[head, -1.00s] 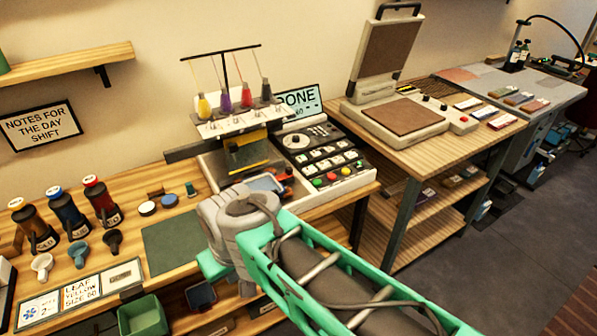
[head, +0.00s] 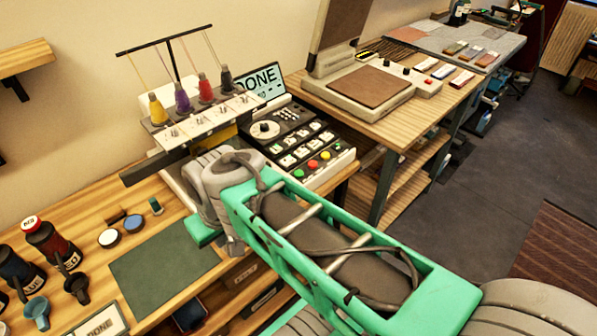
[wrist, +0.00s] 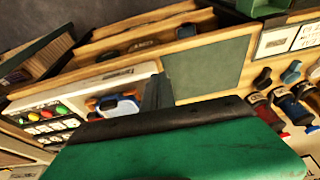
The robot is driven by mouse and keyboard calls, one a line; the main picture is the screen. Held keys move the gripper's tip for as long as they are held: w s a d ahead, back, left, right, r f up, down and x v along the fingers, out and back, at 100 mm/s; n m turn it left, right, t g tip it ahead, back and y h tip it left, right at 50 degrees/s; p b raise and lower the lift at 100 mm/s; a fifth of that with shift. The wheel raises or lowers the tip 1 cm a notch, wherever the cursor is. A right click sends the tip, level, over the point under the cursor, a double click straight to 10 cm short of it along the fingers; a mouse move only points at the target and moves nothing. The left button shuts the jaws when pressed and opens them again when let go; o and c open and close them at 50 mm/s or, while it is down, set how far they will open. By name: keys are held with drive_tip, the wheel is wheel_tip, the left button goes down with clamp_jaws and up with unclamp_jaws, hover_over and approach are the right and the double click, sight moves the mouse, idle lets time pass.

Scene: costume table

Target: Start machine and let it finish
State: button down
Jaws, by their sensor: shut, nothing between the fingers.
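The embroidery machine (head: 170,140) stands on the wooden bench, with yellow, purple, red and black thread cones on top. Its small screen (head: 262,84) reads DONE. Its control panel (head: 305,145) has a dial, rows of keys and red, green and yellow round buttons; the panel also shows at the left of the wrist view (wrist: 45,130). A blue piece (wrist: 118,105) lies at the machine's lower part, mostly hidden by my arm in the head view. My gripper (wrist: 157,92) is shut and empty, above the bench front beside the machine; my arm hides it in the head view.
A green mat (head: 165,262) lies bare on the bench left of my arm. Bottles (head: 50,245), small cups and a card (head: 100,322) stand farther left. A heat press (head: 375,85) stands on the right-hand table.

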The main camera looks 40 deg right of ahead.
drive_tip(key=w+d+r+m+p, duration=0.2)
drive_tip(key=w+d, duration=0.3)
drive_tip(key=r+m+t+y+p, duration=0.1)
drive_tip(key=r+m+t+p, duration=0.15)
drive_tip(key=m+t, duration=0.35)
hover_over(299, 174)
drive_tip(key=shift+s+d+f+p, duration=0.3)
drive_tip(key=shift+f, duration=0.1)
drive_tip(key=shift+f, duration=0.1)
wheel_tip(299, 174, down, 9)
drive_tip(key=b, duration=0.6)
drive_tip(key=shift+r+b, duration=0.2)
drive_tip(key=shift+b, duration=0.1)
drive_tip(key=shift+f, duration=0.45)
